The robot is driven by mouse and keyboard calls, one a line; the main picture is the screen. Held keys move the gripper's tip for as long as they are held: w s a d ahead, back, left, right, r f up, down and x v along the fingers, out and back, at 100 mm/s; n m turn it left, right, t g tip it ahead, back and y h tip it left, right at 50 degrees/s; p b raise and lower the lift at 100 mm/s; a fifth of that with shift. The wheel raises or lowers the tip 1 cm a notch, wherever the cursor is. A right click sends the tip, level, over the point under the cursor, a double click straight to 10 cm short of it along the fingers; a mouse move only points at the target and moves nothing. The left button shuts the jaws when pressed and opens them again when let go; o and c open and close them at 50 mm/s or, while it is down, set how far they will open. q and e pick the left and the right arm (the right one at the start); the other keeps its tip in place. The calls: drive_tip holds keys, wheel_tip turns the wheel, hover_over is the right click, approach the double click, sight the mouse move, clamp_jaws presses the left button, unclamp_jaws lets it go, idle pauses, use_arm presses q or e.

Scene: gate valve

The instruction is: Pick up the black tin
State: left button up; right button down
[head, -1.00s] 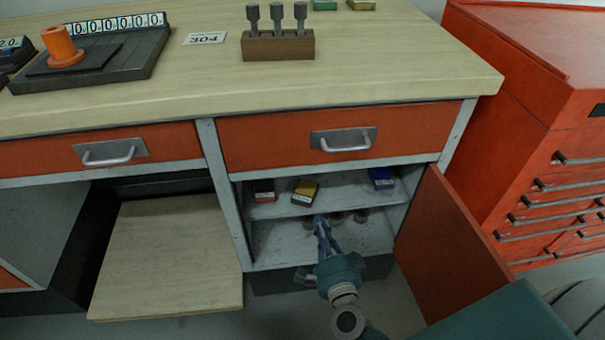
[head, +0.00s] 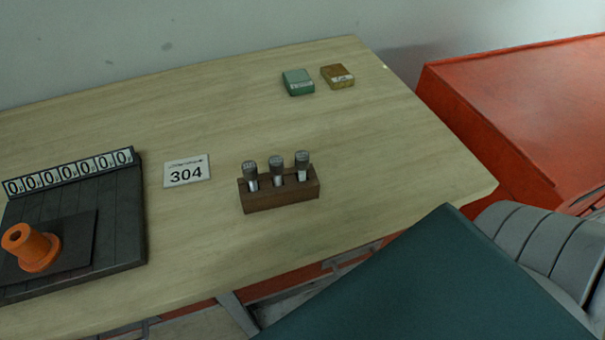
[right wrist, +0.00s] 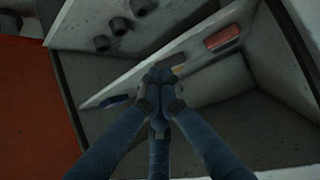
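I cannot pick out a black tin for certain. In the right wrist view, several dark round things, among them one at the top (right wrist: 140,6), stand on a pale surface inside the cabinet; labels are not readable. My right gripper (right wrist: 160,88) has its fingertips drawn together, with no object visible between them. It is in front of the shelf edge, close to a small yellow-marked item (right wrist: 178,70) partly hidden behind the fingertips. A red item (right wrist: 222,38) and a dark blue item (right wrist: 115,101) are on either side along the shelf. My left gripper is not in view.
The shelf edge (right wrist: 110,88) crosses close to the right gripper. The red door (right wrist: 30,110) bounds the left. On the worktop (head: 300,130) are a wooden block (head: 280,198) with three dark-topped pieces, a green tin (head: 298,82) and a gold tin (head: 338,76).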

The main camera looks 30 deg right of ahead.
drive_tip(key=w+d, duration=0.1)
drive_tip(key=w, duration=0.2)
drive_tip(key=w+d+p, duration=0.1)
drive_tip(key=w+d, duration=0.1)
drive_tip(key=w, duration=0.1)
drive_tip(key=w+d, duration=0.2)
drive_tip(key=w, duration=0.1)
drive_tip(key=shift+w+d+r, duration=0.1)
drive_tip(key=shift+w, duration=0.3)
drive_tip(key=shift+w+d+f, duration=0.2)
drive_tip(key=shift+w+f, duration=0.05)
drive_tip(key=shift+s+f, duration=0.15)
drive_tip(key=shift+f, duration=0.4)
drive_tip(key=shift+s+a+f, duration=0.15)
drive_tip(key=p+v, duration=0.1)
drive_tip(key=p, duration=0.3)
drive_tip(key=shift+s+a, duration=0.15)
drive_tip(key=shift+s, duration=0.2)
drive_tip(key=s, duration=0.1)
drive_tip(key=s+a+p, duration=0.1)
drive_tip(key=s+a, duration=0.1)
drive_tip(key=shift+s+f, duration=0.3)
drive_tip(key=shift+f, duration=0.1)
